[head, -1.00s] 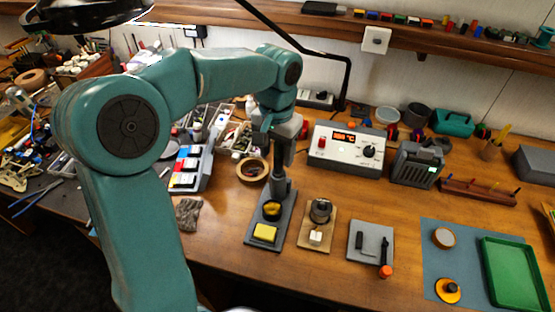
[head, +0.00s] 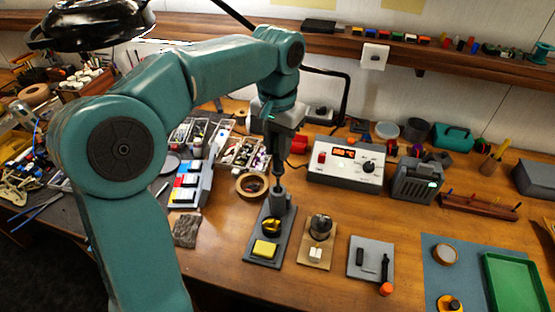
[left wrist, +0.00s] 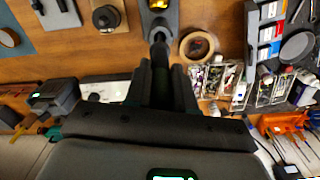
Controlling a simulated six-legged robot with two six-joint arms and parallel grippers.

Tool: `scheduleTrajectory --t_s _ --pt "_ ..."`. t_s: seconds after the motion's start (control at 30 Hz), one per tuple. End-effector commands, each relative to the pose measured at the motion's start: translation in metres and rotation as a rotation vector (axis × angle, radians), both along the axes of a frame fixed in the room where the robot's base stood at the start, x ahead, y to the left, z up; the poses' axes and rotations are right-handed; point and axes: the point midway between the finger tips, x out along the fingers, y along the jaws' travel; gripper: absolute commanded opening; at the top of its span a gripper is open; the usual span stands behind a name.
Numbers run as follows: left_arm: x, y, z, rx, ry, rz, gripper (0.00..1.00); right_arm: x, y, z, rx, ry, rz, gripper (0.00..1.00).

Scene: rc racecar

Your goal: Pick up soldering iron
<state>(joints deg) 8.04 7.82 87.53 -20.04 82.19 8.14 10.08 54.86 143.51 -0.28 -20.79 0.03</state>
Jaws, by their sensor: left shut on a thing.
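My left gripper (head: 276,148) is shut on the dark soldering iron (head: 277,170), which points down over its stand. The stand (head: 259,232) is a grey base with a tube-like holder, a brass-coloured ball and a yellow sponge. The iron's lower end is at the holder's mouth; I cannot tell whether the tip is still inside. In the left wrist view the iron (left wrist: 160,52) runs out from between the dark fingers (left wrist: 160,82) toward the stand (left wrist: 157,18) at the top. My right gripper is in neither view.
A soldering station (head: 345,159) with a lit display stands right of the stand. A tape roll (head: 252,186) lies behind left, near parts trays. A wooden block with a round pot (head: 321,226) and a grey tool plate (head: 371,262) are to the right. A shelf edge runs along the back.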

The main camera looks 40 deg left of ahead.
Motion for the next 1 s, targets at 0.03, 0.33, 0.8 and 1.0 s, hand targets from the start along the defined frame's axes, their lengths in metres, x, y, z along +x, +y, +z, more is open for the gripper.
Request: scheduleTrajectory --t_s 0.03,0.33,0.8,1.0 --pt "0.001 0.0 0.014 0.001 -0.005 0.0 0.0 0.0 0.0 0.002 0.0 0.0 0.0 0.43" --pt "0.001 0.0 0.093 0.0 -0.004 -0.001 0.0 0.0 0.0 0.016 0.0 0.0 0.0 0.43" --pt "0.0 0.0 0.136 0.0 0.001 0.0 0.0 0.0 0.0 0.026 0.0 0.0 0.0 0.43" --pt "0.0 0.0 0.135 0.0 0.001 0.0 0.0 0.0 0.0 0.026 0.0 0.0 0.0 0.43"
